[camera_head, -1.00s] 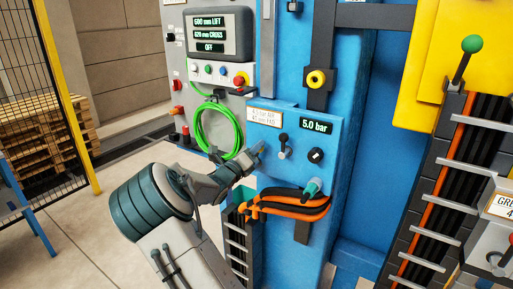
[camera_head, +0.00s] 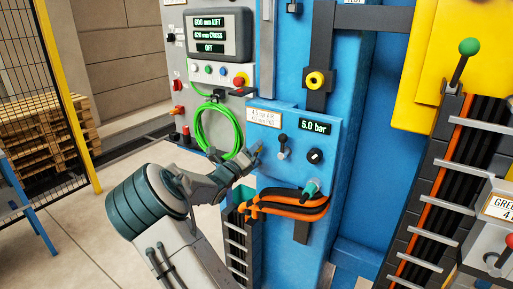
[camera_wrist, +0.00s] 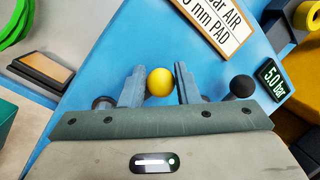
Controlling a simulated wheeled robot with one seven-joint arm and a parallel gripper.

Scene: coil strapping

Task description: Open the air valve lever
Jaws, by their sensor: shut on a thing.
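A blue panel (camera_head: 297,174) carries two levers. In the wrist view a yellow ball knob (camera_wrist: 160,82) sits between the two fingers of my gripper (camera_wrist: 161,90), which is shut on it. The lever below this knob is mostly hidden by the fingers and palm. A second lever with a black ball knob (camera_wrist: 242,86) is just right of the right finger, apart from it. In the head view my gripper (camera_head: 257,154) is at the panel's left side, and the black-knobbed lever (camera_head: 282,143) stands to its right. The yellow knob is hidden there.
A pressure display (camera_head: 314,126) reads 5.0 bar, with a black rotary knob (camera_head: 315,156) below it. A green coiled hose (camera_head: 218,132) hangs close to the left. A label plate (camera_head: 263,116) is above.

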